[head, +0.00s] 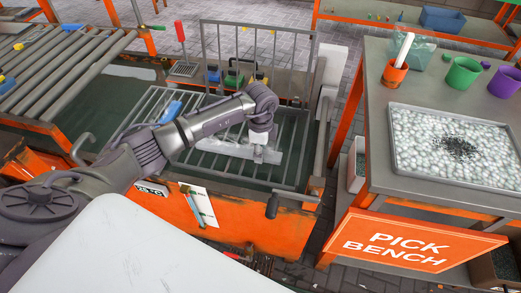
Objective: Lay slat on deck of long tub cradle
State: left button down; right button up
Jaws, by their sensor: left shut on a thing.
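My left gripper (258,154) reaches in from the left over the long tub. It is shut on a pale grey slat (228,147), which lies roughly level across the picture at the barred deck of the cradle (287,160). I cannot tell whether the slat touches the bars or is just above them. My arm hides part of the deck and the slat's far side. The long tub (256,220) is orange-sided with dark greenish water. My right gripper is out of view.
The cradle's upright rack (258,40) stands behind the deck, near several coloured clamp-like items (233,79). A roller conveyor (62,62) is at left. The pick bench (445,190), at right, carries a tray of pale pellets (420,150) and cups.

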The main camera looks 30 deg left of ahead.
pick_arm(q)
jog(key=shift+f+b, duration=0.35)
jog(key=shift+f, duration=0.25)
jog(key=c, duration=0.6)
grip_release()
notch_tip(320, 180, up, 12)
jog(key=shift+r, duration=0.1)
jog(key=shift+s, duration=0.1)
